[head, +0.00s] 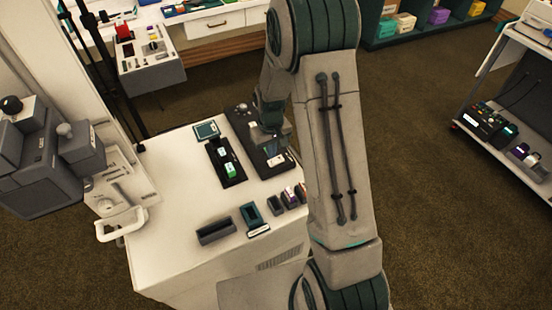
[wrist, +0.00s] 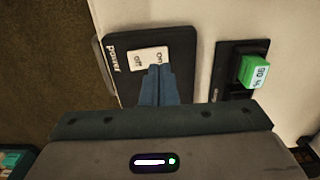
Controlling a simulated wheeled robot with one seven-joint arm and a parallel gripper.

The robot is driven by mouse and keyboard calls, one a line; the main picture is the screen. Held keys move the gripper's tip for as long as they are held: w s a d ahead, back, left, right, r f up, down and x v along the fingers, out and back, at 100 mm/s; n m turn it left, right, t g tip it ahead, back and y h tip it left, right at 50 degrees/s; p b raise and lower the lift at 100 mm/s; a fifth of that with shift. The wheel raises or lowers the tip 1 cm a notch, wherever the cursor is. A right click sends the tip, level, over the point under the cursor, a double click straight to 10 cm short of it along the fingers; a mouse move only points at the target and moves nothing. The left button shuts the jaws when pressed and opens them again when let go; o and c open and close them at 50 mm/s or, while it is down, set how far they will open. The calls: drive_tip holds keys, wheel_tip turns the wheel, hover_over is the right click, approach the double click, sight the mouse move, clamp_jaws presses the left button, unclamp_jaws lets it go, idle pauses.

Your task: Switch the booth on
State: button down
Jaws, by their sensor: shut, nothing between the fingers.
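The power switch is a white rocker (wrist: 147,58) marked Off and On, set in a black plate (wrist: 185,40) lettered Power. In the head view the rocker (head: 277,160) shows on the dark plate on top of the white cabinet. My gripper (wrist: 157,70) is shut and empty. Its fingertips are at the On end of the rocker and cover part of it in the wrist view. I cannot tell whether they touch it or which way the rocker is tilted. In the head view my arm hides much of my gripper.
A green block (wrist: 255,72) sits in a black slot panel beside the switch plate. Several small dark holders, among them a teal frame (head: 251,214), stand along the cabinet's (head: 175,200) front. A grey box (head: 40,160) is at the left. A shelf cart (head: 510,110) stands far right; open floor lies between.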

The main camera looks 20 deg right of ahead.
drive_tip(key=shift+r+p, duration=1.05)
drive_tip(key=shift+r, duration=1.1)
drive_tip(key=shift+r, duration=0.1)
wheel_tip(320, 180, up, 8)
hover_over(271, 162)
drive_tip(key=s, duration=0.3)
drive_tip(key=s+r+m+t, duration=0.1)
drive_tip(key=s+r, duration=0.5)
drive_tip(key=s, duration=0.3)
drive_tip(key=s+r+m+t, duration=0.1)
drive_tip(key=s+r+t, duration=0.1)
drive_tip(key=s+r, duration=0.5)
drive_tip(key=s, duration=0.3)
drive_tip(key=shift+s+d+r, duration=0.15)
drive_tip(key=shift+s+r, duration=0.05)
drive_tip(key=shift+r, duration=0.05)
